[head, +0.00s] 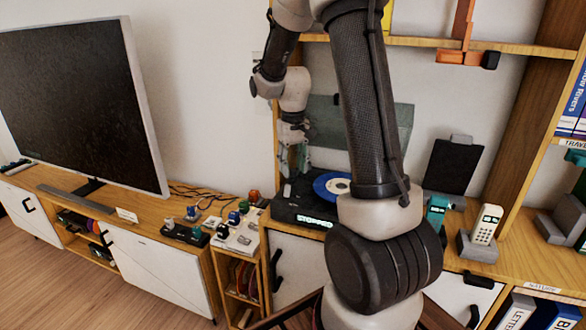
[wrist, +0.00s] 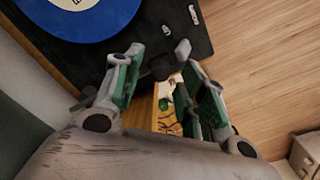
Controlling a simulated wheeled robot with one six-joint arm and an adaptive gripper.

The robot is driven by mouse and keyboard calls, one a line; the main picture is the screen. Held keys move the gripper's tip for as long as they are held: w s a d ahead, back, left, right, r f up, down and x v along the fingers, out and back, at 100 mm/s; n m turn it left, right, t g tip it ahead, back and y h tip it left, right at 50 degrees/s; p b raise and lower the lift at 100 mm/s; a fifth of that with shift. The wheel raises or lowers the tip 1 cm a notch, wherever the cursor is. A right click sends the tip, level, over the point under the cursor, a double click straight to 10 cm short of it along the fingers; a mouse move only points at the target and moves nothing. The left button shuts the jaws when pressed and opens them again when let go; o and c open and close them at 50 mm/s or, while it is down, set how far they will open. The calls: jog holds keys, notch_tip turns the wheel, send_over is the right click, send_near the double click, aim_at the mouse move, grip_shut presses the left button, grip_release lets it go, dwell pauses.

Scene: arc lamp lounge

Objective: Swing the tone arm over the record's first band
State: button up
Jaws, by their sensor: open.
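The turntable (head: 300,211) is a black box on the wooden cabinet, with a lit "STOPPED" on its front. A blue record (head: 330,187) lies on it, partly hidden behind my arm; the record (wrist: 85,12) also shows at top left in the wrist view. My gripper (wrist: 160,78) is open, its green-padded fingers apart at the turntable's edge, clear of the record. A small grey piece (wrist: 183,49) beside the fingertips may be part of the tone arm; I cannot tell. In the head view my gripper (head: 292,172) hangs over the turntable's left end.
A television (head: 80,100) stands on the low cabinet at left. Several small devices and knobs (head: 238,225) sit left of the turntable. A dark stand (head: 453,165) and a cordless phone (head: 485,228) are to the right. Shelves rise behind.

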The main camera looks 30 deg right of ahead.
jog(key=shift+f, duration=0.6)
jog(key=shift+c, duration=0.5)
grip_shut()
jog(key=shift+s, duration=0.1)
